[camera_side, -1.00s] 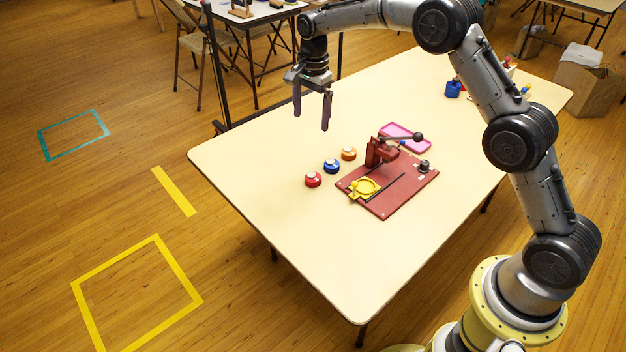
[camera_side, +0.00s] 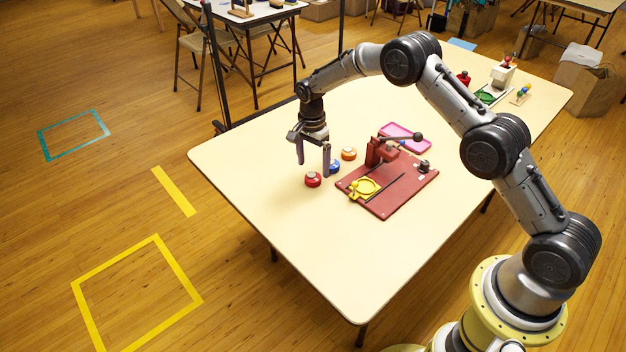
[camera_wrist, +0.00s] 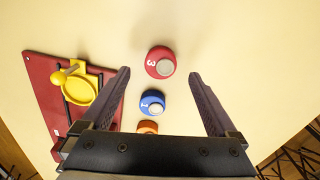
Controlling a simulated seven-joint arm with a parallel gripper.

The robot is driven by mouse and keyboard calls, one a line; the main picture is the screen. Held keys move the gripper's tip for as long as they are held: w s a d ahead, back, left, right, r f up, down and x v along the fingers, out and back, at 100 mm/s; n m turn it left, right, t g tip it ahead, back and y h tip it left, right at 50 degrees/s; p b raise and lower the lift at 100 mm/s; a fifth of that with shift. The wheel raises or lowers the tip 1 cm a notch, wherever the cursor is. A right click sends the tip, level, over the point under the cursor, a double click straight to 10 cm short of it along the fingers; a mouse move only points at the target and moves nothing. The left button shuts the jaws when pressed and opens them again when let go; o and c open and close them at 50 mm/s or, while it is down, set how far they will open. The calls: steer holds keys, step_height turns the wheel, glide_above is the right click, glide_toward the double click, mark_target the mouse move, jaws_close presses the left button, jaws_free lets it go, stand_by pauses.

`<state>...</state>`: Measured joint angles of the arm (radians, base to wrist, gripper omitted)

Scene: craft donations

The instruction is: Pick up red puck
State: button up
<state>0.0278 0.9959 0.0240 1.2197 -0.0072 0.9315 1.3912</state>
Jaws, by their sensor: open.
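The red puck (camera_side: 313,180) sits on the table near its left edge, at the near end of a short row of pucks. In the wrist view the red puck (camera_wrist: 160,62) shows a white number 3 and a pale round top, lying beyond the fingertips and between their lines. My gripper (camera_side: 313,170) points down and is open and empty. Its fingers hang above the row, one partly covering the blue puck (camera_side: 335,167). In the wrist view my gripper (camera_wrist: 158,75) has its fingers spread wide on either side of the row.
An orange puck (camera_side: 349,154) ends the row. To the right is a red base board (camera_side: 385,207) with a lever press and a yellow ring holder (camera_side: 365,188). A pink tray (camera_side: 404,133) lies behind it. The table's front is clear.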

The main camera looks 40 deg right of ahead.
mark_target(313, 177)
step_height(313, 177, down, 4)
steer(key=shift+a+f, duration=0.1)
steer(key=shift+a, duration=0.05)
steer(key=shift+c, duration=0.2)
steer(key=c, duration=1.4)
